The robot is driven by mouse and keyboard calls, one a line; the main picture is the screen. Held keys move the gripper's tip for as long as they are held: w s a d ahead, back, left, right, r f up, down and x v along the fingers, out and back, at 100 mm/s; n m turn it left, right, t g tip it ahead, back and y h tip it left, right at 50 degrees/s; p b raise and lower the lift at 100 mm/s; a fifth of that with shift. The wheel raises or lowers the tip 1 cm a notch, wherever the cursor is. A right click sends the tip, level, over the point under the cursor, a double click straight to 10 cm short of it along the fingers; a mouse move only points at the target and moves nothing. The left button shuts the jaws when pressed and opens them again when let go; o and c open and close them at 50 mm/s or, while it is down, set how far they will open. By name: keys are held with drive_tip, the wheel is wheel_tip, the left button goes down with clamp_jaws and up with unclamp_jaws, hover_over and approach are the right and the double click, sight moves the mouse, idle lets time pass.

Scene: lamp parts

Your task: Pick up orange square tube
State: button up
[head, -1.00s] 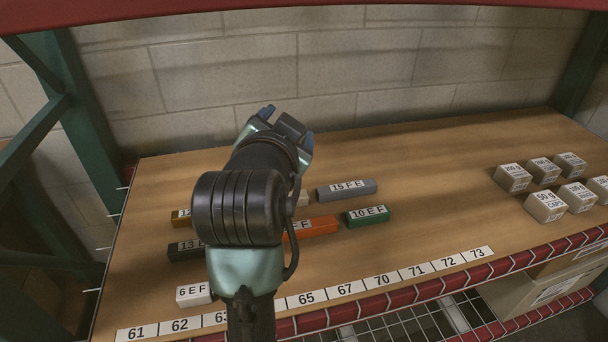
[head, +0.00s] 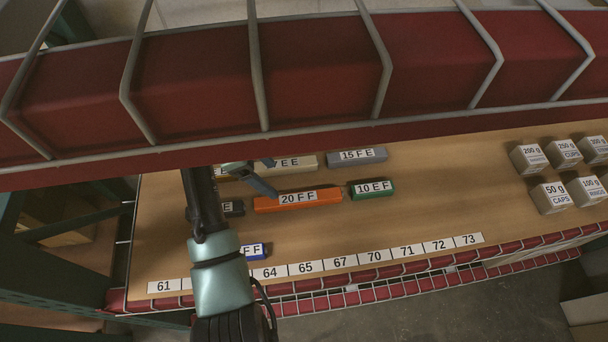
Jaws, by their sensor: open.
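The orange square tube (head: 325,196), labelled 20 F F, lies on the wooden shelf board in the head view. It lies lengthwise, nearly level in the picture. My gripper (head: 271,178) is open and empty, just above and left of the tube's left end in the picture. Its fingers overlap the area between the orange tube and the beige tube (head: 306,161). Whether a finger touches either tube cannot be told.
A grey tube (head: 380,157), green tube (head: 373,196), dark tube (head: 236,212) and blue tube (head: 264,246) lie around it. The red upper shelf beam (head: 310,85) overhangs the board. Small boxes (head: 549,196) stand at right. Board right of the green tube is clear.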

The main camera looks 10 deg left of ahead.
drive_tip(key=b, duration=0.3)
hover_over(297, 198)
drive_tip(key=s+a, duration=0.2)
drive_tip(key=f, duration=0.6)
drive_tip(key=shift+w+a+f, duration=0.2)
drive_tip(key=shift+f, duration=0.1)
drive_tip(key=shift+w+b+x, duration=0.2)
drive_tip(key=shift+b+x, duration=0.1)
drive_tip(key=shift+x, duration=1.1)
drive_tip(key=shift+w+b+x, duration=0.15)
drive_tip(key=shift+b+x, duration=0.1)
drive_tip(key=shift+x, duration=1.15)
drive_tip(key=shift+r, duration=0.1)
clamp_jaws()
